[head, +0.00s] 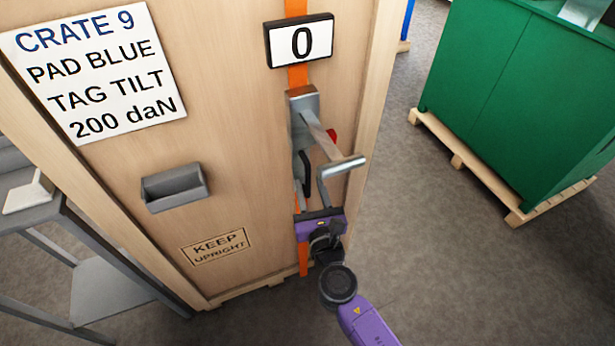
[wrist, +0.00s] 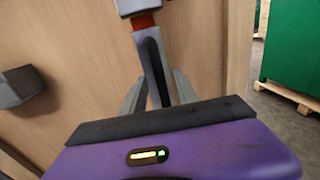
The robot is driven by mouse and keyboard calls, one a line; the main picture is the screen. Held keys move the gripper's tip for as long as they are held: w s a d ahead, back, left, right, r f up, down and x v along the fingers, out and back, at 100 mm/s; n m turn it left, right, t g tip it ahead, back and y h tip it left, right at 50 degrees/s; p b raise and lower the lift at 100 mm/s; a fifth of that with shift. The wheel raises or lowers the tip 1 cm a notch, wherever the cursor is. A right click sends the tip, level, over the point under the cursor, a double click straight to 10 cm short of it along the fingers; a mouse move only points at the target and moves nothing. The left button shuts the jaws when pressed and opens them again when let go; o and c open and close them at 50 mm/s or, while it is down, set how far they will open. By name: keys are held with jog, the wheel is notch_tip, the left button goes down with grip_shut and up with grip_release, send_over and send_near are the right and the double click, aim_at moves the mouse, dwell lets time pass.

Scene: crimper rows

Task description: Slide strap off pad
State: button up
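The orange strap (head: 297,75) runs vertically down the front of the wooden crate (head: 225,110). A grey metal tensioner (head: 303,102) with a long lever and crossbar handle (head: 343,167) sits on it. A dark bar hangs below the tensioner; it also shows in the wrist view (wrist: 154,65). My gripper (head: 306,200) is low on the strap line, pointing at the crate. In the wrist view its two grey fingers (wrist: 159,88) stand apart, one each side of the dark bar; firm contact is not evident. I cannot make out a blue pad.
A display (head: 300,41) reads 0. A sign (head: 92,72) says crate 9, pad blue, tag tilt, 200 daN. A small grey bin (head: 174,187) is on the crate front. A grey shelf (head: 105,290) stands left, a green crate (head: 520,90) on a pallet right. Floor between is clear.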

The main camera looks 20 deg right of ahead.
aim_at(308, 181)
jog(key=shift+w+d, duration=0.15)
jog(key=shift+w, duration=0.6)
jog(key=shift+w+d, duration=0.15)
jog(key=shift+w, duration=0.6)
jog(key=shift+c, duration=0.3)
grip_shut()
jog(key=shift+a, duration=0.1)
